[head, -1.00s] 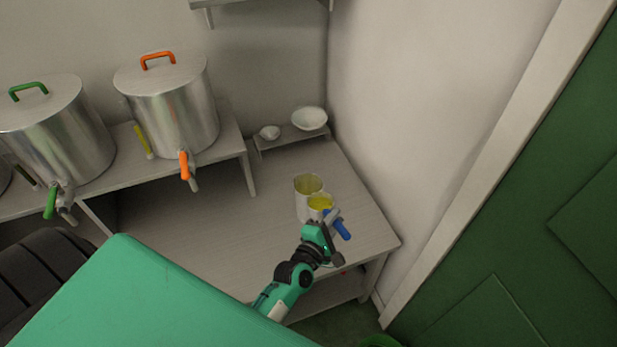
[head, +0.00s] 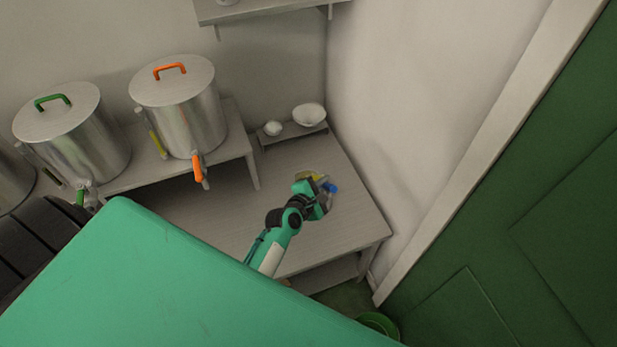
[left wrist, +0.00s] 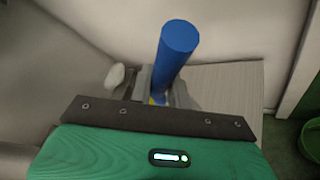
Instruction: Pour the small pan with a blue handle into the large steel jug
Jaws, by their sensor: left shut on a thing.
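My left gripper (head: 321,192) is shut on the blue handle (head: 331,187) of the small pan, over the low table at the right. In the left wrist view the blue handle (left wrist: 178,48) rises from between the fingers toward the camera. The pan's body is mostly hidden behind the gripper, so its tilt is hard to tell. The large steel jug (head: 301,176) stands on the table right behind the gripper. Only part of its top and some yellow show. Whether pan and jug touch, I cannot tell. My right gripper is not in view.
Two steel vats, one with an orange handle (head: 180,110) and one with a green handle (head: 72,135), stand on a bench at left. A white bowl (head: 309,114) and a smaller one (head: 273,128) sit on a low shelf behind. A green bucket (head: 378,324) is on the floor.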

